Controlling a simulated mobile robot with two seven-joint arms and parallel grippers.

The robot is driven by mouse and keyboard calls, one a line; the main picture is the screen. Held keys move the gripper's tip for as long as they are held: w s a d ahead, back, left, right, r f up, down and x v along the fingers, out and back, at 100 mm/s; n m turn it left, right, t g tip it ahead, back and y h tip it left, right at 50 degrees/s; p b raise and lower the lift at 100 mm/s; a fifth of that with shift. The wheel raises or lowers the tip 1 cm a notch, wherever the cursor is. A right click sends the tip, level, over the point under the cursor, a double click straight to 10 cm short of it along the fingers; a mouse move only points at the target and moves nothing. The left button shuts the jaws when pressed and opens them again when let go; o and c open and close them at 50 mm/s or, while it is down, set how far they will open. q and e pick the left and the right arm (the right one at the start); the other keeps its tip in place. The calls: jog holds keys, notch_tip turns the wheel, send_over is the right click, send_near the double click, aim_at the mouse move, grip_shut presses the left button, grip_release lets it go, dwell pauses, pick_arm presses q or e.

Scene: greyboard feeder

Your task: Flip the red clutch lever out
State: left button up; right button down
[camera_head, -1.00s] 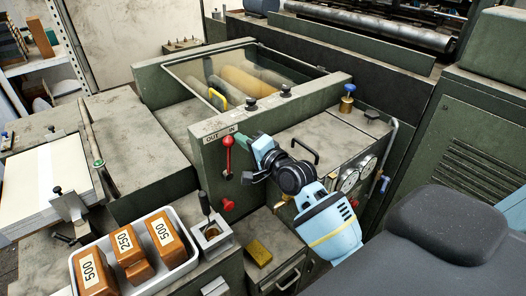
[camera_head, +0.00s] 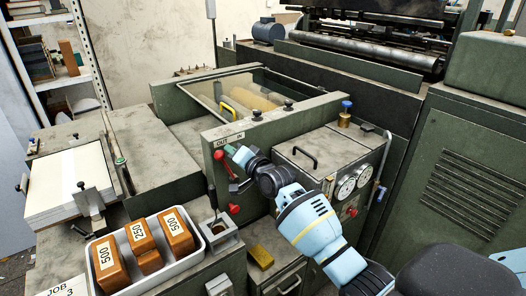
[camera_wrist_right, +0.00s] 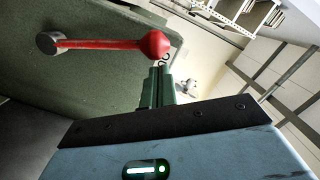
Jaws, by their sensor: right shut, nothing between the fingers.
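The red clutch lever (camera_head: 219,155) is on the green front panel, just below the OUT/IN label (camera_head: 229,140). Its ball knob sits under the OUT side, and its arm leans left from the pivot, partly hidden by my gripper. My right gripper (camera_head: 230,150) is shut and empty, with its tips right beside the knob. The right wrist view shows the whole lever (camera_wrist_right: 105,44), with its grey pivot at left and ball at right. The shut green fingertips (camera_wrist_right: 160,72) are close to the ball there; I cannot tell whether they touch. My left gripper is not in view.
A second red knob (camera_head: 234,209) is lower on the panel. Gauges (camera_head: 345,189) and a black handle (camera_head: 304,157) are to the right. A white tray (camera_head: 190,263) with labelled brown blocks and a paper stack (camera_head: 62,184) are at left.

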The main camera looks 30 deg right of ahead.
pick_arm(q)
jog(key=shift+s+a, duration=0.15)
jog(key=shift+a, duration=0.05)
pick_arm(e)
jog(key=shift+a, duration=0.35)
jog(key=shift+a+f+n, duration=0.1)
jog(key=shift+f+n, duration=0.1)
jog(key=shift+n, duration=0.1)
